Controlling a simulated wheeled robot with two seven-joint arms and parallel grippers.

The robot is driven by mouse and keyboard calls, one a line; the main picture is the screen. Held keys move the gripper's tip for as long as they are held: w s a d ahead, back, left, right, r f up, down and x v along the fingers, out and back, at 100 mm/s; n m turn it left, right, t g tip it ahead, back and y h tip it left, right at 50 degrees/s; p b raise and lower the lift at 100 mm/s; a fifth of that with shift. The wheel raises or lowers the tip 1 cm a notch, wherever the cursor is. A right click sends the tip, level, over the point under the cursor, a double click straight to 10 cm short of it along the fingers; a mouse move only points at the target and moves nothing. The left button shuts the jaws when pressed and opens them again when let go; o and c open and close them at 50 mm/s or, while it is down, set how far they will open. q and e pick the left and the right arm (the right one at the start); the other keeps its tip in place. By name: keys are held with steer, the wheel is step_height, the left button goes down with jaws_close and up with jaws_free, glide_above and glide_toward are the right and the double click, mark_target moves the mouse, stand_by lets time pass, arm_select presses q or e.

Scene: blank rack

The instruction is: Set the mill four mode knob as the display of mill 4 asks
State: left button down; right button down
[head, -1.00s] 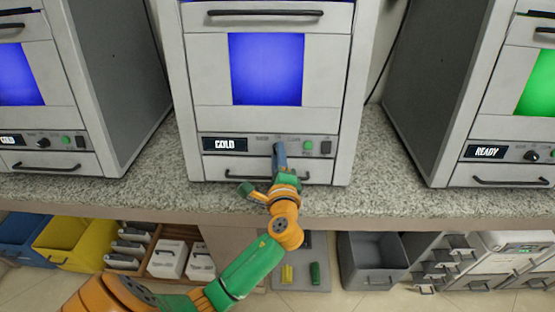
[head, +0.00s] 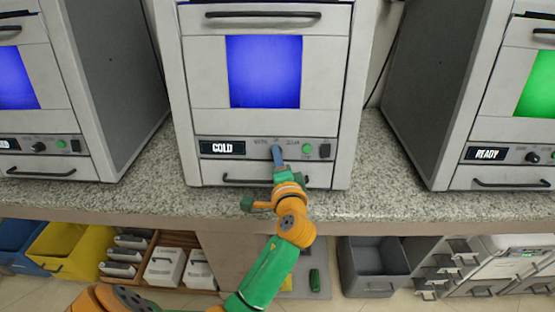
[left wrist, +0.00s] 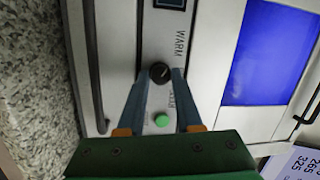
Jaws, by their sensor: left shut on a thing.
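The middle machine (head: 320,125) has a blue window and a small black display (head: 222,148) that reads COLD. Its dark round mode knob (left wrist: 159,72) sits on the front panel, with a label WARM beside it in the left wrist view. My left gripper (head: 278,154) is at this knob, its blue-grey fingers on either side of it, shut on it; it also shows in the left wrist view (left wrist: 160,78). The fingers hide the knob in the head view. The knob's pointer direction is hard to tell. My right gripper is not in view. I see no machine number.
A green button (head: 308,149) and a dark switch (head: 325,150) are right of the knob. A handle (head: 240,180) runs below. The right machine's display (head: 487,153) reads READY. Bins, including a yellow one (head: 75,245), are under the granite counter (head: 385,150).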

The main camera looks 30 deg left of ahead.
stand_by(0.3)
arm_select(q)
steer(key=c, duration=0.6)
jaws_free()
steer(key=p+v, duration=0.1)
steer(key=v, duration=0.6)
steer(key=shift+f, duration=0.1)
